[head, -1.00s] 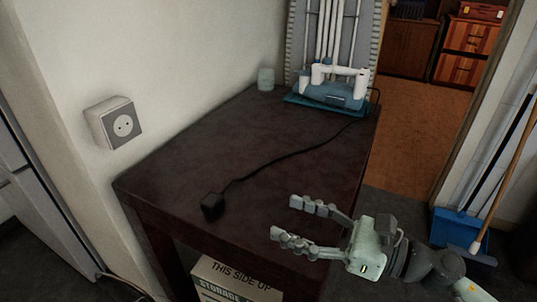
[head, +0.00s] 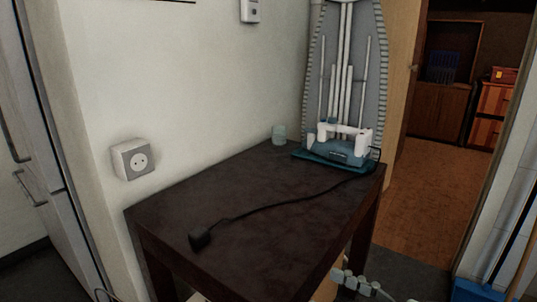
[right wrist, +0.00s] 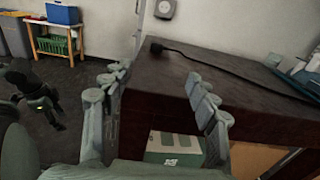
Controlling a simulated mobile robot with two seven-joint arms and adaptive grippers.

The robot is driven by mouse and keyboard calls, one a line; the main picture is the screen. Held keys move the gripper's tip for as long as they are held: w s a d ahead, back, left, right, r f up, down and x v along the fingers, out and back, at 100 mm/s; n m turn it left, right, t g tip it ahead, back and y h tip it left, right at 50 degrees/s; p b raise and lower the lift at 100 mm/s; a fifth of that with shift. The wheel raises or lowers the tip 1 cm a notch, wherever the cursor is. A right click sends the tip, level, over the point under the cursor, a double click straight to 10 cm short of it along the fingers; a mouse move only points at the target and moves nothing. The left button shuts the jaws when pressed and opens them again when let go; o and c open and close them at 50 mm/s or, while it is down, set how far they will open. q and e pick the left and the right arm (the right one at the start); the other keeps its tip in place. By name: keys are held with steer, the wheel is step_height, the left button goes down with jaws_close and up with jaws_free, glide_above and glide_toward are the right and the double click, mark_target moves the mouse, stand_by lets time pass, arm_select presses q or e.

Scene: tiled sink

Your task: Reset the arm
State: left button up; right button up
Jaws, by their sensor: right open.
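My right gripper (right wrist: 154,78) is open and empty. In the right wrist view its two fingers are spread wide in front of the dark table's near edge, with nothing between them. In the head view only part of the right gripper (head: 360,284) shows at the bottom edge, in front of the table's right side; the rest is cut off.
The dark table (head: 270,195) carries a black plug (head: 200,239) on a cable, a blue-and-white device (head: 340,150) and a small pale cup (head: 279,133). A wall socket (head: 132,160) is at left. A box (right wrist: 175,147) is under the table. Open floor lies beyond the doorway.

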steer(key=w+d+f+m+t+h, duration=0.3)
steer(key=w+d+m+t+h, duration=0.5)
steer(key=m, duration=0.8)
steer(key=s+d+f+m+g+h, duration=0.1)
steer(key=d+f+m+g+h, duration=0.55)
steer(key=d+f+m, duration=0.75)
arm_select(q)
steer(key=shift+w, duration=0.15)
arm_select(e)
steer(key=s+a+f+m+g, duration=0.3)
steer(key=s+f+m+g, duration=0.1)
steer(key=s+f+m, duration=0.3)
steer(key=s+a+f+m+g+h, duration=0.1)
steer(key=s+a+f+m+g, duration=0.2)
steer(key=s+f+m+g, duration=0.2)
steer(key=s+f+m, duration=0.3)
steer(key=s+f, duration=0.3)
steer(key=shift+s+f, duration=0.3)
steer(key=shift+f, duration=0.05)
arm_select(q)
steer(key=shift+a, duration=0.15)
arm_select(e)
steer(key=shift+w+h, duration=0.1)
steer(key=shift+h, duration=0.15)
